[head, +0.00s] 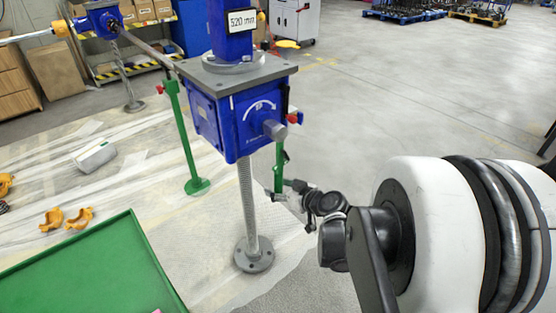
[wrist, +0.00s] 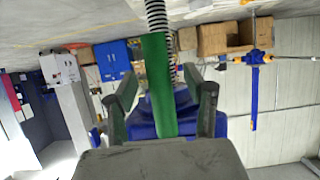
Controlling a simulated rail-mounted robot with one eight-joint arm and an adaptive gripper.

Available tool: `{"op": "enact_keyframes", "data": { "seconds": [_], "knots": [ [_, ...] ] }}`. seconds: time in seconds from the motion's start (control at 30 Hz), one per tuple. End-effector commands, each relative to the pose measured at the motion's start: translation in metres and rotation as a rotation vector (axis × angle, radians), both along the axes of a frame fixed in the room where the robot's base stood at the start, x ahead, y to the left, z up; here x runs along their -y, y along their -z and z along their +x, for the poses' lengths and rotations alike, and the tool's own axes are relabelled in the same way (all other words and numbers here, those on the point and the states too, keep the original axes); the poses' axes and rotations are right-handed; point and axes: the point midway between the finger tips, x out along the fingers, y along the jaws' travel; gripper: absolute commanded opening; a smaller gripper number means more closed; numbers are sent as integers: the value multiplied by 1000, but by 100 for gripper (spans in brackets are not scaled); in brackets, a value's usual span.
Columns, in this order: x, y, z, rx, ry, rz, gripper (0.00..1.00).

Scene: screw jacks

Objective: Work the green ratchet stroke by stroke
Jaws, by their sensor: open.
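A blue screw jack (head: 226,115) with a grey top plate and a white arrow on its face stands in the middle of the head view. A green bar (head: 279,168), looking like the ratchet's handle, hangs down at its right side; its upper end is hidden. My gripper (head: 287,190) is at the bar's lower part. In the wrist view the green bar (wrist: 160,88) runs between the two spread fingers of my gripper (wrist: 161,100), with visible gaps on both sides. The blue housing (wrist: 150,120) shows behind it.
The jack's threaded screw (head: 248,195) runs down to a round foot. A green post (head: 185,140) stands left of it. A green tray (head: 90,270) is at lower left, with orange parts (head: 78,218) beyond it.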

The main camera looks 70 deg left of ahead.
Motion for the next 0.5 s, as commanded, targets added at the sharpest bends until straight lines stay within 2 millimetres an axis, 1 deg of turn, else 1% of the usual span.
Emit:
{"op": "enact_keyframes", "data": {
  "seconds": [0.03, 0.07, 0.4, 0.5],
  "knots": [
    [0, 0, 0, 0, 0, 0, 48],
    [0, 0, 0, 0, 0, 0, 45],
    [0, 0, 0, 0, 0, 0, 0],
    [0, 0, 0, 0, 0, 0, 0]
  ]
}}
